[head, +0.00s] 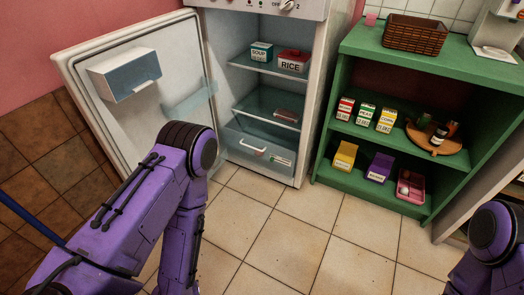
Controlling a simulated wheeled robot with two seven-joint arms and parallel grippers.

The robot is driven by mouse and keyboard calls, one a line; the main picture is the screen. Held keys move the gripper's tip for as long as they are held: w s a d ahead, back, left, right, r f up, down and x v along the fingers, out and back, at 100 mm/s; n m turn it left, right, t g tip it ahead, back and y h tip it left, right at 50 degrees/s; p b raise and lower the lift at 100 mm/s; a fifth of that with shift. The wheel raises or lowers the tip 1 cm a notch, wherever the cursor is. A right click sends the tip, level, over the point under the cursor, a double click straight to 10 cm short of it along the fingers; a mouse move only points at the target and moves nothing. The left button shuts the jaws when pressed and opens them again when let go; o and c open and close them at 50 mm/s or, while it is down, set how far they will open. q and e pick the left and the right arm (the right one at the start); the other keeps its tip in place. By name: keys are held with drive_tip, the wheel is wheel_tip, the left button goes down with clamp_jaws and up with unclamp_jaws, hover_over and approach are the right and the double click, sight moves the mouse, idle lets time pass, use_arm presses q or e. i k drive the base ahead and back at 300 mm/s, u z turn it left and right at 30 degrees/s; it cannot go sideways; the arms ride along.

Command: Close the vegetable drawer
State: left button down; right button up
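The vegetable drawer (241,137) is the bluish see-through bin at the bottom of the open fridge, with a pale curved handle on its front. It looks pulled out a little, though how far is hard to tell. A small item with a pale label lies low at its right side. My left arm's purple elbow stands in front of the fridge, just left of the drawer, and covers part of the area there. The forearm runs down toward the bottom edge, and its gripper is out of view. My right arm shows only at the lower right corner, its gripper also out of view.
The fridge door (135,70) stands wide open to the left. Fridge shelves hold a soup box (261,51) and a rice box (293,61). A green shelf unit (339,110) with cartons and a tray stands right. The tiled floor (285,235) between is clear.

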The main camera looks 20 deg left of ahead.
sight(286, 162)
drive_tip(key=u, duration=0.25)
drive_tip(key=i, duration=1.05)
drive_tip(key=z, duration=0.35)
